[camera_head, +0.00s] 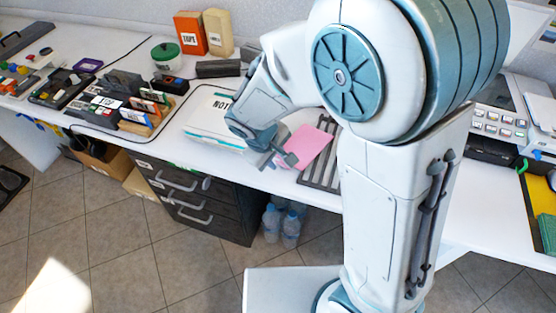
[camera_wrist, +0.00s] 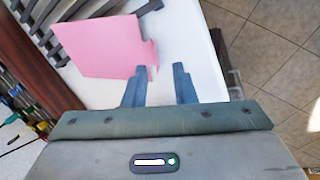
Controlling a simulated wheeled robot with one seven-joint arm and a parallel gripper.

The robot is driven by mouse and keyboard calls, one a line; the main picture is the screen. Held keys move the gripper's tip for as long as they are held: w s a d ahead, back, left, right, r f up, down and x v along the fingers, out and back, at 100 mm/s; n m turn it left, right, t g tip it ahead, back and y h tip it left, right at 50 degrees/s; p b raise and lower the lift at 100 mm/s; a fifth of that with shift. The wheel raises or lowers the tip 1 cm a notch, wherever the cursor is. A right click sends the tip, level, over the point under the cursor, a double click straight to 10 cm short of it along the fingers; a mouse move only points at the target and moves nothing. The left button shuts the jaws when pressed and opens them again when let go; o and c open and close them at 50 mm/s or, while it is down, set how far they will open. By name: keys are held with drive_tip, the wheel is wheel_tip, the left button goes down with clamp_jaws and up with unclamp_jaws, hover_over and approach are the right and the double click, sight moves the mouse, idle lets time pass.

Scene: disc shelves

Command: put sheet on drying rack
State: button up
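The pink sheet (camera_head: 308,145) lies partly over the left side of the slatted dark drying rack (camera_head: 330,163), in the head view. In the wrist view the sheet (camera_wrist: 100,47) overlaps the rack's dark slats (camera_wrist: 52,15) at upper left. Its near right edge looks jagged beside my fingertips. My gripper (camera_head: 285,161) is at the sheet's lower left corner. In the wrist view my gripper's two fingers (camera_wrist: 162,70) are apart, with a gap between the tips. A small bit of pink shows by the left fingertip; I cannot tell whether they touch. My arm hides the rack's right part.
Stamps and small boxes (camera_head: 125,100) fill the table further left. A dark drawer unit (camera_head: 195,198) and water bottles (camera_head: 281,224) stand below. A keypad machine (camera_head: 498,128) is at right.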

drive_tip(key=v, duration=0.8)
drive_tip(key=s+d+r+m+y, duration=0.1)
drive_tip(key=s+d+m, duration=0.3)
drive_tip(key=d, duration=0.4)
drive_tip(key=s+d+r+m+y, duration=0.2)
drive_tip(key=s+d+r+m, duration=0.2)
drive_tip(key=d, duration=0.4)
drive_tip(key=shift+s+d+r+m+g+p, duration=0.2)
drive_tip(key=shift+s+m+g+p, duration=0.2)
drive_tip(key=shift+s+m, duration=0.45)
drive_tip(key=shift+o, duration=1.4)
drive_tip(key=shift+a, duration=0.15)
